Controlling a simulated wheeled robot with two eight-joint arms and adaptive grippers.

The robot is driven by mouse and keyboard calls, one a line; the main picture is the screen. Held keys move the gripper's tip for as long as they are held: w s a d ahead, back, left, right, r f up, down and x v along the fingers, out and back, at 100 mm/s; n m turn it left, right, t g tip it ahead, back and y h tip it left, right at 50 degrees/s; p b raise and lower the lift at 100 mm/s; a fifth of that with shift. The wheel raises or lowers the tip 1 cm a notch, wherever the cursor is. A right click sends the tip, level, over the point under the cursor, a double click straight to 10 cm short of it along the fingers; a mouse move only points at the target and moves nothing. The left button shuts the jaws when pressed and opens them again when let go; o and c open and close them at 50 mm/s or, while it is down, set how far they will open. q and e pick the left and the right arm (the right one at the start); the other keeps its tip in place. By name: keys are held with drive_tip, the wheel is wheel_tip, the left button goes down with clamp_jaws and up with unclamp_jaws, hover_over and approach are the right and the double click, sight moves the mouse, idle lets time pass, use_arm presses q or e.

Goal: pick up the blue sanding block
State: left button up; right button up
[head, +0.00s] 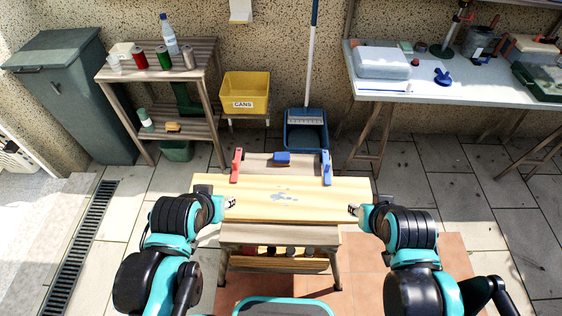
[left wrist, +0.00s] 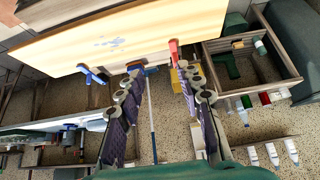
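The blue sanding block (head: 282,158) sits on the far ledge of the workbench, between a red clamp (head: 237,165) and a blue clamp (head: 327,167). A pale wooden panel (head: 330,194) with grey-blue smudges lies in front of it. My left gripper (head: 231,202) is over the panel's left end, apart from the block. In the left wrist view its two fingers (left wrist: 155,95) are spread with nothing between them; a blue shape between them is partly hidden. My right gripper (head: 353,209) is over the panel's right end, looks open and empty.
A yellow bin (head: 246,91) labelled CANS and a blue dustpan (head: 306,130) stand behind the bench. A wooden shelf (head: 188,88) with cans and a bottle is at back left. A white table (head: 445,85) with tools is at back right. Space above the panel's middle is clear.

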idle(0.3)
use_arm(q)
drive_tip(key=o, duration=0.7)
drive_tip(key=shift+w+r, duration=0.15)
drive_tip(key=w+d+r+m+g, duration=0.2)
drive_tip(key=w+r+m, duration=0.2)
drive_tip(key=w, duration=0.4)
drive_tip(key=m+g+p, duration=0.2)
drive_tip(key=m+g, duration=0.3)
drive_tip(key=m, duration=0.8)
hover_over(282, 155)
drive_tip(key=f, duration=1.9)
drive_tip(key=shift+s+a+f, duration=0.1)
drive_tip(key=shift+s+f, duration=0.15)
drive_tip(key=shift+f, duration=0.15)
wheel_tip(282, 155, down, 3)
drive_tip(key=shift+r+m+b, duration=0.1)
drive_tip(key=shift+m+b, duration=0.2)
drive_tip(key=f+b, duration=0.1)
drive_tip(key=f, duration=0.1)
drive_tip(key=f+b, duration=0.1)
drive_tip(key=f, duration=0.2)
drive_tip(key=shift+w+f+b, duration=0.2)
drive_tip(key=shift+f+b, duration=0.05)
drive_tip(key=shift+b, duration=0.05)
drive_tip(key=shift+r, duration=0.1)
